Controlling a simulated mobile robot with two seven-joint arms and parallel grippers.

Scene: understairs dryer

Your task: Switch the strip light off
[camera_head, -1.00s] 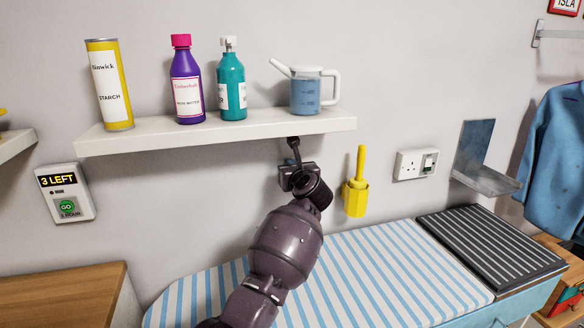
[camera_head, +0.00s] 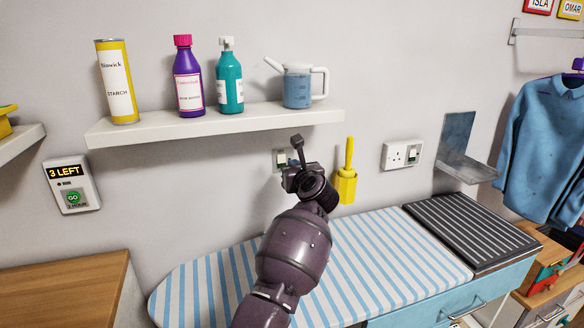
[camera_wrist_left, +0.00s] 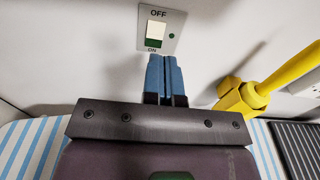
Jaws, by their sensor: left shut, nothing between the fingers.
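The wall switch (camera_head: 280,159) is a small metal plate below the shelf, partly hidden by my left arm in the head view. In the left wrist view the switch (camera_wrist_left: 157,30) reads OFF above and ON below its rocker. The rocker is white on top, with a dark green strip at its lower end and a small green dot on the plate beside it. My left gripper (camera_wrist_left: 165,60) has its blue fingers shut and empty, just below the plate in that picture. I cannot tell whether they touch it. The strip light itself is not seen. My right gripper is not in view.
A white shelf (camera_head: 220,128) with a can, two bottles and a jug is above. A yellow brush holder (camera_head: 346,185) hangs right of the switch, with a socket (camera_head: 401,155) beyond it. A striped ironing surface (camera_head: 375,255) lies below.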

